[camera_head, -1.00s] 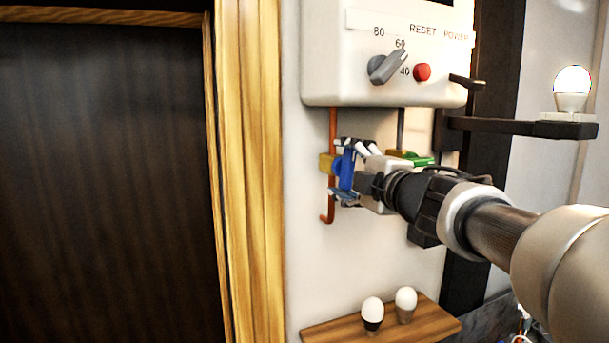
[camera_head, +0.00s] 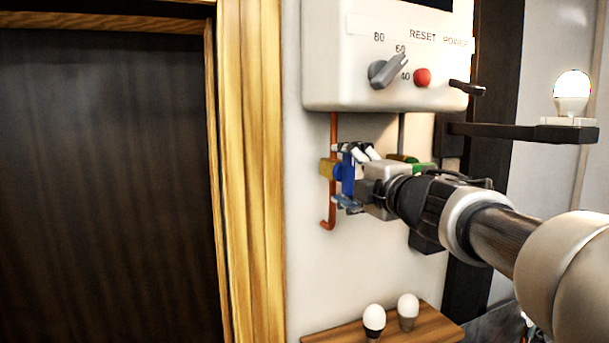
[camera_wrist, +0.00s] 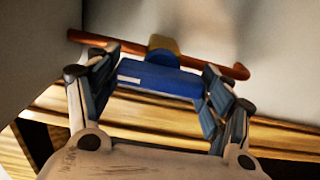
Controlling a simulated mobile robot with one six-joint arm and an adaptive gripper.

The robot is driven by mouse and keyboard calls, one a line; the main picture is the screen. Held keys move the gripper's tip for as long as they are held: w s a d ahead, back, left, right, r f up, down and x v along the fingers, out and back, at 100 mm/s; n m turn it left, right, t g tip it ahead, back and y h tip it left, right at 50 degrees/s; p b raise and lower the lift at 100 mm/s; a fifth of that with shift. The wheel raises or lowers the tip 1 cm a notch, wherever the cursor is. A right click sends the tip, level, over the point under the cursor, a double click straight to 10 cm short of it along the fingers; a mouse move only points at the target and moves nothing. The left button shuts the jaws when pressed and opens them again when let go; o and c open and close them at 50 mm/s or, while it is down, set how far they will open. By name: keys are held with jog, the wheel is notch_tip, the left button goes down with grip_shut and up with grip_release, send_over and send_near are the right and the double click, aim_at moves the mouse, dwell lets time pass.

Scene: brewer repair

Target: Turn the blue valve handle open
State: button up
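The blue valve handle (camera_head: 347,174) sits on a brass valve body (camera_head: 327,168) on a copper pipe (camera_head: 332,205) below the white brewer box. In the head view the handle stands roughly upright, along the pipe. My gripper (camera_head: 347,176) reaches it from the right, with fingers above and below the handle. In the wrist view the blue handle (camera_wrist: 160,79) lies between the two fingers of my gripper (camera_wrist: 158,84), one near each end. The fingers are spread about the handle's length. I cannot tell whether both touch it.
The white brewer box (camera_head: 340,80) with a grey dial (camera_head: 388,71) and red button (camera_head: 422,77) hangs just above my arm. A green handle (camera_head: 422,167) is behind my gripper. A black bracket (camera_head: 520,130) holds a lit bulb. A wooden shelf (camera_head: 435,329) with two bulbs is below.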

jog(key=o, duration=0.3)
jog(key=v, duration=0.7)
jog(key=shift+s, duration=0.25)
